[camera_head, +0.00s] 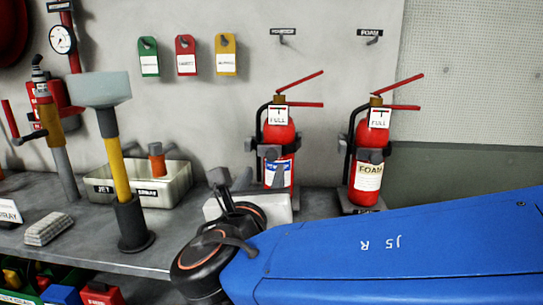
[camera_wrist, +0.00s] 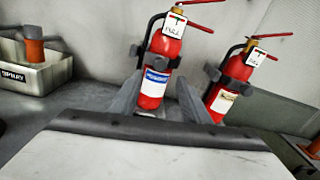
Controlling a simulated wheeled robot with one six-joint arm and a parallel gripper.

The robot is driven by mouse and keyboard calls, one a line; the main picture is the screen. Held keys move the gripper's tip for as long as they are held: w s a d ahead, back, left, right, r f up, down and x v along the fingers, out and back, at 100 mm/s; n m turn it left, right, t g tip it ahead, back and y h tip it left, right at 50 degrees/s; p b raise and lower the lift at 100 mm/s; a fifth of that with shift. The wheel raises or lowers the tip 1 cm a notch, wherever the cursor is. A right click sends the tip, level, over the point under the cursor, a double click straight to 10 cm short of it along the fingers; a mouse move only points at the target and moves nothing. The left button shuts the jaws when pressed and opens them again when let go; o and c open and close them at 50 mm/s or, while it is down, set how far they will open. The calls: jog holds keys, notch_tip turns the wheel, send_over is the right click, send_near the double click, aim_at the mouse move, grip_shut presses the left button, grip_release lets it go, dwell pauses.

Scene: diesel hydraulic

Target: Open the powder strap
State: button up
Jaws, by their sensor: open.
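The powder extinguisher (camera_head: 280,135) is the left red one, with a blue-and-white label and a "FULL" tag. It stands upright in a dark wall bracket, and it also shows in the wrist view (camera_wrist: 166,44). The dark powder strap (camera_head: 272,152) crosses its middle; in the wrist view the strap (camera_wrist: 155,60) is above the label. I cannot tell how its latch stands. My gripper (camera_head: 248,178) is open and empty in front of the extinguisher. In the wrist view its fingers (camera_wrist: 160,100) appear on either side of the extinguisher's lower body, below the strap.
The foam extinguisher (camera_head: 368,135) stands close on the right in its own bracket. A tray marked "JET SPRAY" (camera_head: 178,186) and a mallet-like tool (camera_head: 118,165) stand to the left on the grey bench (camera_head: 85,248). Coloured tags (camera_head: 186,56) hang above.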

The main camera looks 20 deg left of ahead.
aim_at(271, 156)
jog(key=w, duration=0.3)
jog(key=w+a, duration=0.1)
jog(key=w, duration=0.3)
jog(key=w+a, duration=0.1)
jog(key=w, duration=0.3)
jog(key=shift+w, duration=0.25)
grip_shut()
